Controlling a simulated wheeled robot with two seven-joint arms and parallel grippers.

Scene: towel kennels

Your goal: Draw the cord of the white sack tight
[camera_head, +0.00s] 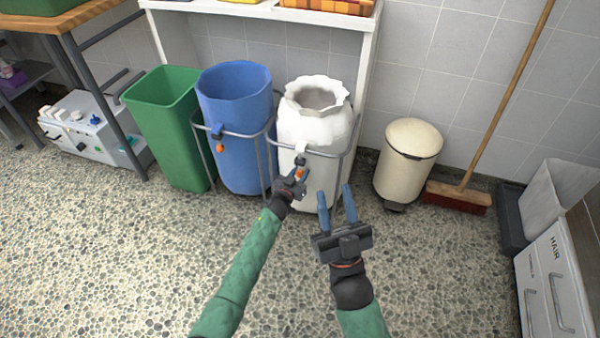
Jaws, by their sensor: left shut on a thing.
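The white sack (313,130) stands upright in a grey metal ring frame. Its ruffled mouth is gathered somewhat, with a round opening at the top. My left gripper (300,172) is at the front of the sack, below the frame's ring, shut on a small orange piece (299,175) that looks like the cord's end. A small dark piece (300,161) shows just above it; the cord itself is too small to make out. My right gripper (336,207) is open and empty, in front of the sack's lower right side, with its two blue fingers apart.
A blue sack (235,110) with its own orange toggle stands left of the white sack, and a green bin (165,120) left of that. A cream pedal bin (408,160) and a broom (458,195) are at the right. The pebbled floor in front is clear.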

